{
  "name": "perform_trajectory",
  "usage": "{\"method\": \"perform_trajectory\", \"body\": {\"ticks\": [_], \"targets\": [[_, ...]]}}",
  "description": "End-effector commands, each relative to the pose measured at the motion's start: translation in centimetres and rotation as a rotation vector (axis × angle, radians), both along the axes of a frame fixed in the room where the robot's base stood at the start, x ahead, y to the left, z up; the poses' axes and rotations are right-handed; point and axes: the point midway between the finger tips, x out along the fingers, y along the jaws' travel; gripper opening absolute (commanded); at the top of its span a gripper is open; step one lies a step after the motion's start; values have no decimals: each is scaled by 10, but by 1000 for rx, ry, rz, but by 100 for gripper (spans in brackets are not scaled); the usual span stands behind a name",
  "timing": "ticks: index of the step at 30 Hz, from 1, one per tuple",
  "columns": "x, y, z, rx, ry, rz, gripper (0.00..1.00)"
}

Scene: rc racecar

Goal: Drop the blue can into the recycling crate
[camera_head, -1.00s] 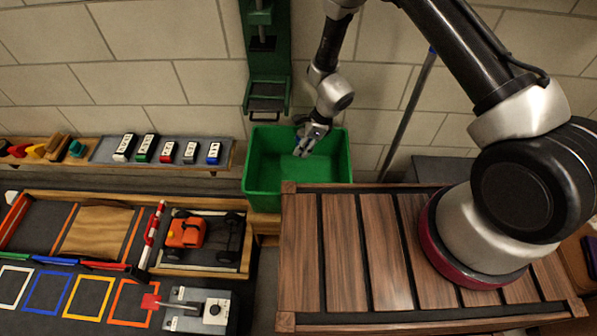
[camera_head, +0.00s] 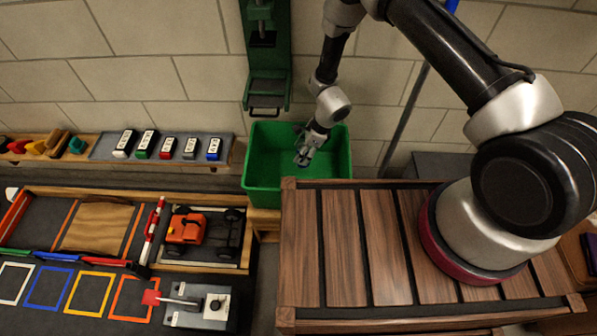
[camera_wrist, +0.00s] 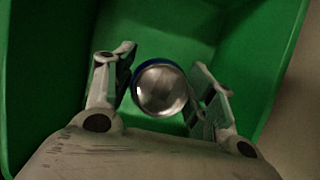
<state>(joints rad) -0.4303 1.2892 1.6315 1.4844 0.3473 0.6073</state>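The blue can (camera_wrist: 160,90) shows in the wrist view as a round silver end with a thin blue rim. It lies between the two fingers of my gripper (camera_wrist: 163,95), which are spread about as wide as the can. I cannot tell whether both fingers touch it. In the head view my gripper (camera_head: 303,157) points down inside the green recycling crate (camera_head: 262,190). I cannot make out the can there. The crate's green walls also fill most of the wrist view (camera_wrist: 50,50).
A slatted wooden table (camera_head: 335,240) stands right of and in front of the crate. A green wall-mounted device (camera_head: 267,85) hangs behind it. A shelf with several small labelled blocks (camera_head: 168,148) and a tray with an orange vehicle (camera_head: 187,229) are to the left.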

Motion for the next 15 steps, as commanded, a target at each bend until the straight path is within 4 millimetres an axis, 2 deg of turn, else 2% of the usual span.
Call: {"method": "perform_trajectory", "body": {"ticks": [11, 15], "targets": [[0, 0, 1, 0, 0, 0, 70], [1, -4, 12, 1, -1, 1, 70]]}}
